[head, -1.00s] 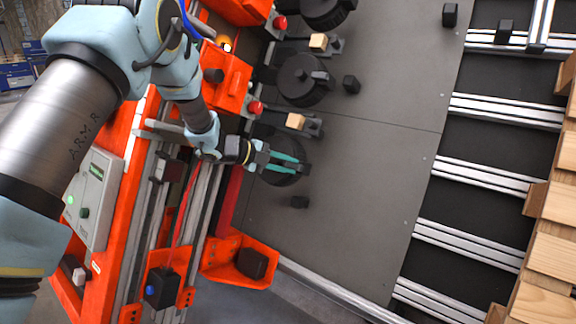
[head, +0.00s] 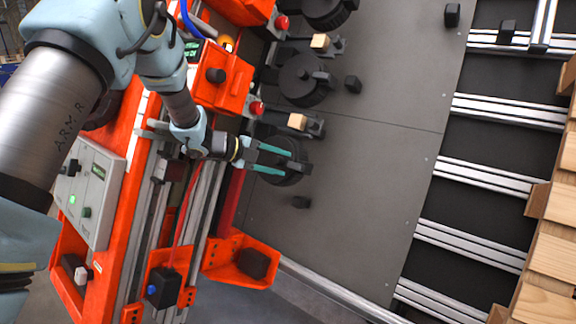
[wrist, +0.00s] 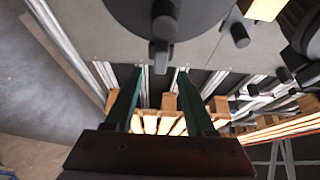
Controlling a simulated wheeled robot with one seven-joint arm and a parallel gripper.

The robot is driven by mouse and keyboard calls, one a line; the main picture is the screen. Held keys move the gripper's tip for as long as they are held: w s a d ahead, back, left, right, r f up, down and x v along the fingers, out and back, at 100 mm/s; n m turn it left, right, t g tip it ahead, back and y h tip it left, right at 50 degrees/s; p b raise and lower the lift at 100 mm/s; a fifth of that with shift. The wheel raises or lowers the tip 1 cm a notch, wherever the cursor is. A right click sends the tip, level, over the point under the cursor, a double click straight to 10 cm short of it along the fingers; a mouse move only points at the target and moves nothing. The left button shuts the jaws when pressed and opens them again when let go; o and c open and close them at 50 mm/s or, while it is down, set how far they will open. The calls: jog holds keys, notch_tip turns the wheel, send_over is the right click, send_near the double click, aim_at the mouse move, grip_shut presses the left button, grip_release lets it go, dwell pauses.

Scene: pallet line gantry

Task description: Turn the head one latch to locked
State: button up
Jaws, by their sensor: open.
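Three round black heads stand in a line along the grey plate in the head view. The nearest head (head: 287,178) has a short dark latch lever (head: 302,167) on its face; I cannot tell which head is numbered one. My gripper (head: 286,163) is open and empty over this nearest head, its teal fingers spread either side of the lever line. In the wrist view the lever (wrist: 162,28) points down from the dark disc (wrist: 125,12), its end between and just above the fingertips of my gripper (wrist: 160,70). Contact is not clear.
The middle head (head: 298,88) and a wooden block (head: 297,121) on a dark bracket lie just beyond. Small black posts (head: 301,202) stand on the plate (head: 375,180). The orange frame (head: 228,85) with red buttons is at left. Wooden pallet boards (head: 552,230) are at far right.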

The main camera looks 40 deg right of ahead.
jog(key=v, duration=0.7)
dwell(0.4)
